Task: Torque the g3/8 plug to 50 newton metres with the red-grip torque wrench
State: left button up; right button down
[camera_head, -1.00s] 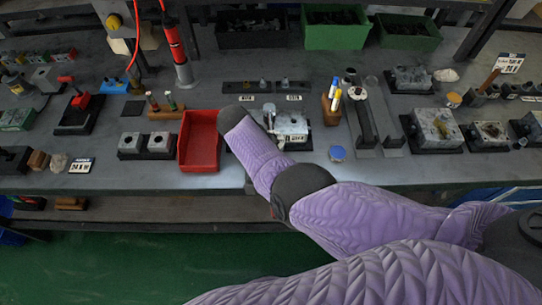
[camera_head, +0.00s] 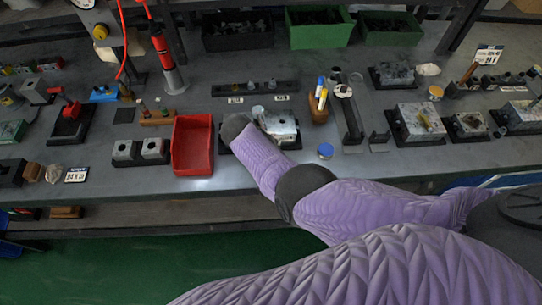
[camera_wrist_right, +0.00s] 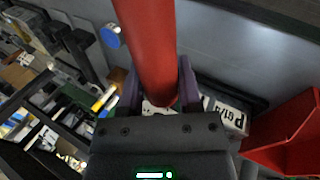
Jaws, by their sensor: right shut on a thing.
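My right gripper (camera_wrist_right: 158,82) is shut on a thick red cylindrical grip (camera_wrist_right: 150,45), which I take to be the red-grip torque wrench. The wrench's head and scale are not visible. In the head view my right forearm hides the gripper and the wrench. A grey metal valve block (camera_head: 278,124) on a black base stands just beyond the arm's end, partly covered by it. I cannot pick out the g3/8 plug. My left gripper is not in view.
A red open bin (camera_head: 192,147) stands left of the valve block; it also shows in the wrist view (camera_wrist_right: 290,138). A blue round cap (camera_head: 325,151) and a pen holder (camera_head: 318,108) are to the right. A red corded tool (camera_head: 160,45) stands at the back left.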

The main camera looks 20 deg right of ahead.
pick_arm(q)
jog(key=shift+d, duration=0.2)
pick_arm(e)
jog(key=shift+d+r+p, duration=0.1)
jog(key=shift+d+p, duration=0.3)
jog(key=shift+d, duration=0.05)
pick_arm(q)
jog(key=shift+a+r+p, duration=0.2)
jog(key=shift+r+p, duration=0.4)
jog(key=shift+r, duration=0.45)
pick_arm(e)
jog(key=shift+d+n+t, duration=0.5)
jog(key=shift+d+n, duration=0.3)
jog(key=shift+n, duration=0.1)
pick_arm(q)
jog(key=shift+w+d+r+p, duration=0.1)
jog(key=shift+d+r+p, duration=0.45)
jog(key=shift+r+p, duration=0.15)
pick_arm(e)
jog(key=shift+w+d+n+t, duration=0.2)
jog(key=shift+d+n, duration=0.25)
jog(key=shift+d, duration=0.2)
jog(key=shift+w+d+n+t, duration=0.1)
jog(key=shift+d+n+t, duration=0.1)
jog(key=shift+d+n, duration=0.35)
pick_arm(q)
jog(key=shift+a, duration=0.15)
